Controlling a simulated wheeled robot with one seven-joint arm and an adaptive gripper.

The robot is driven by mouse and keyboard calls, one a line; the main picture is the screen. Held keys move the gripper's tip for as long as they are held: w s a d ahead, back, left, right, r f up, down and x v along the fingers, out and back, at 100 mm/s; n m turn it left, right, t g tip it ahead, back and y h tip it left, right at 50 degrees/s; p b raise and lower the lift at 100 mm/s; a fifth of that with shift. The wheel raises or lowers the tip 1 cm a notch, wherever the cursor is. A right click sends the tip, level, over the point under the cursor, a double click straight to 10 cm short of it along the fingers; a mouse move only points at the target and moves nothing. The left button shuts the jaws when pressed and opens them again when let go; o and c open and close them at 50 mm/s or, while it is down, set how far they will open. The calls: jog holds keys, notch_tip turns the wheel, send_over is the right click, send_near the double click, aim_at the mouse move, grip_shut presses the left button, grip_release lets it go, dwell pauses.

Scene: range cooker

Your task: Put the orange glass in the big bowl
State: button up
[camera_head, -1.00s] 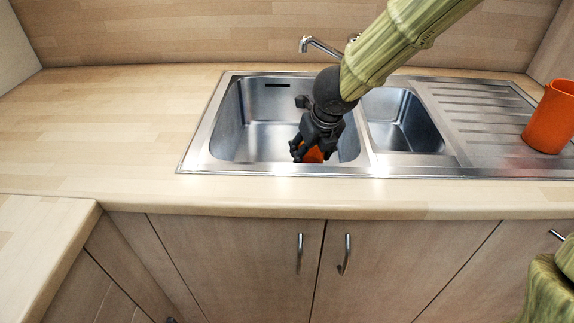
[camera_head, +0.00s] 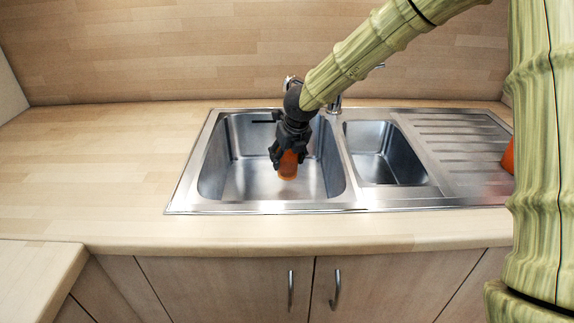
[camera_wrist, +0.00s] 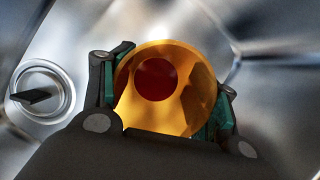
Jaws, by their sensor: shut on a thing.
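The orange glass (camera_head: 288,166) is held in my gripper (camera_head: 287,156), within the outline of the large left sink bowl (camera_head: 212,165). My gripper points down and is shut on the glass. In the wrist view the glass (camera_wrist: 185,60) shows between the two fingers (camera_wrist: 165,95), with a dark red round patch inside it. The head view does not show clearly whether the glass touches the bowl's floor. The big bowl is steel and otherwise looks empty.
A smaller steel bowl (camera_head: 385,155) lies to the right, then a ribbed drainboard (camera_head: 455,150). An orange object (camera_head: 508,157) at the drainboard's right is mostly hidden by my arm. A tap (camera_head: 335,105) stands behind the bowls. The left counter (camera_head: 100,165) is clear.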

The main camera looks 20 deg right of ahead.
aim_at(287, 165)
jog(key=shift+w+f, duration=0.1)
jog(key=shift+f, duration=1.65)
jog(key=o, duration=1.4)
jog(key=v, duration=1.2)
jog(key=shift+p, duration=0.35)
